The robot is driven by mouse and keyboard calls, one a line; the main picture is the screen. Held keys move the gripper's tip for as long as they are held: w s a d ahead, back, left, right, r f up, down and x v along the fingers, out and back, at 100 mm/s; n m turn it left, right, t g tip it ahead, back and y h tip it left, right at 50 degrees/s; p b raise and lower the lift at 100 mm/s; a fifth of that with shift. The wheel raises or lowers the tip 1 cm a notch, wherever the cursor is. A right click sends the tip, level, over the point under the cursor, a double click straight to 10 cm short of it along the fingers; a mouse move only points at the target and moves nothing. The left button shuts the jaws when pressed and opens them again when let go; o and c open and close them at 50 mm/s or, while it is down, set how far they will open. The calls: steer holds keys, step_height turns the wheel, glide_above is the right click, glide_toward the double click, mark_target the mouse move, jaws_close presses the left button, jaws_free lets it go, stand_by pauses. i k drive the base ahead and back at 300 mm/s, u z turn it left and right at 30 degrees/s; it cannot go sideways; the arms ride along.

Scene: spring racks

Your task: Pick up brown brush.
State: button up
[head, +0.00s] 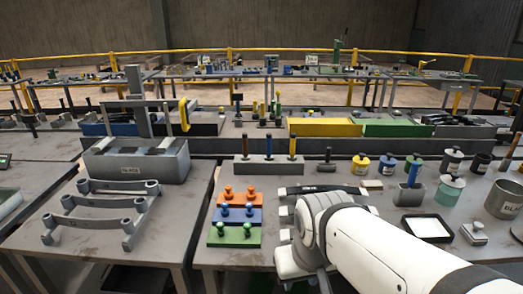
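A grey holder block (268,168) stands near the back of the bench in the head view. Several slim upright tools seem to stand in it. The leftmost has a dark, brownish handle (245,146); it may be the brown brush, but its bristles cannot be made out. A blue-handled one (269,146) and a yellowish one (293,146) stand to its right. My white arm reaches in from the lower right. My gripper (284,224) is in front of the holder and apart from it, mostly hidden by the arm. Its opening cannot be seen.
Orange, blue and green blocks with knobs (236,215) lie left of my gripper. A dark curved bar (325,190) lies just behind the arm. Lidded pots (360,165), a white-topped tray (426,228) and a large grey can (504,199) stand right.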

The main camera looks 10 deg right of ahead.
mark_target(245, 158)
steer(key=u, duration=0.05)
steer(key=i, duration=1)
steer(key=z, duration=0.05)
